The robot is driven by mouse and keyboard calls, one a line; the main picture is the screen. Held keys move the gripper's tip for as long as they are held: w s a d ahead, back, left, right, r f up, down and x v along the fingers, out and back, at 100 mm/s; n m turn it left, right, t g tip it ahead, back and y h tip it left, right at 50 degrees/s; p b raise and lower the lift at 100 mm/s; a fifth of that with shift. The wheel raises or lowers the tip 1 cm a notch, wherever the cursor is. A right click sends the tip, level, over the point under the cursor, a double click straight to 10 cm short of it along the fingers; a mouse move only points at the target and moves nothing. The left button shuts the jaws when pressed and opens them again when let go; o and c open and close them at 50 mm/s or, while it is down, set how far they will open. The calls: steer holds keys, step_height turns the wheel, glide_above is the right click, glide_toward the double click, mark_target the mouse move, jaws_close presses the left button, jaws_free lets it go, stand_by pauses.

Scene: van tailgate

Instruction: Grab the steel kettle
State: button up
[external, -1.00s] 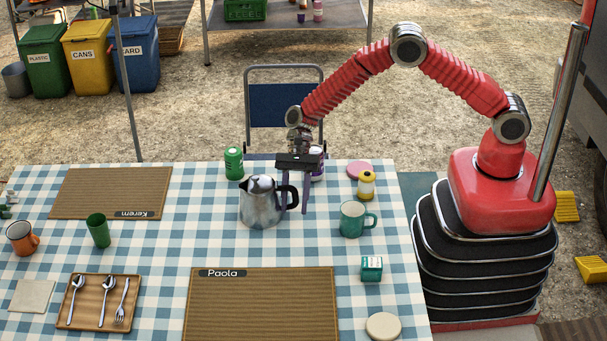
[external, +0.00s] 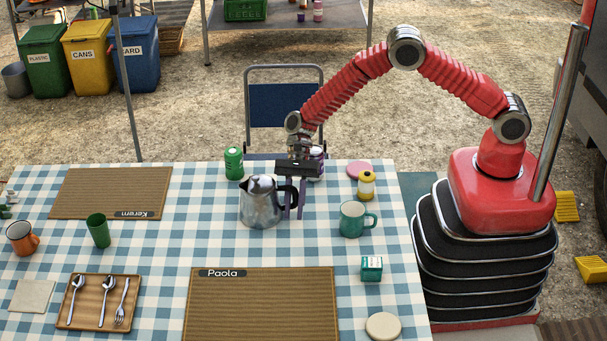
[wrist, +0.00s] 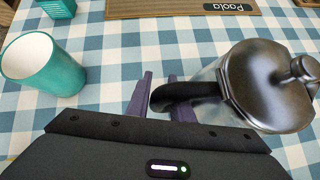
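The steel kettle (external: 261,204) stands upright on the checked tablecloth, with its black handle to the right. In the wrist view the kettle (wrist: 270,85) is at the right, its handle reaching left to between my fingertips. My gripper (external: 294,212) points down at the handle, low over the table. In the wrist view my gripper (wrist: 160,90) has its two purple fingers apart, with the handle's curved end between them and crossing over the right finger. I see no clear grip on it. The handle's lower part is hidden.
A placemat marked Paola (external: 260,306) lies in front.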

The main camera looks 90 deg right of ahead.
jaws_close()
steer(key=shift+r, duration=0.3)
stand_by(0.6)
step_height(320, 180, up, 9)
steer(key=shift+r, duration=0.2)
stand_by(0.8)
stand_by(0.7)
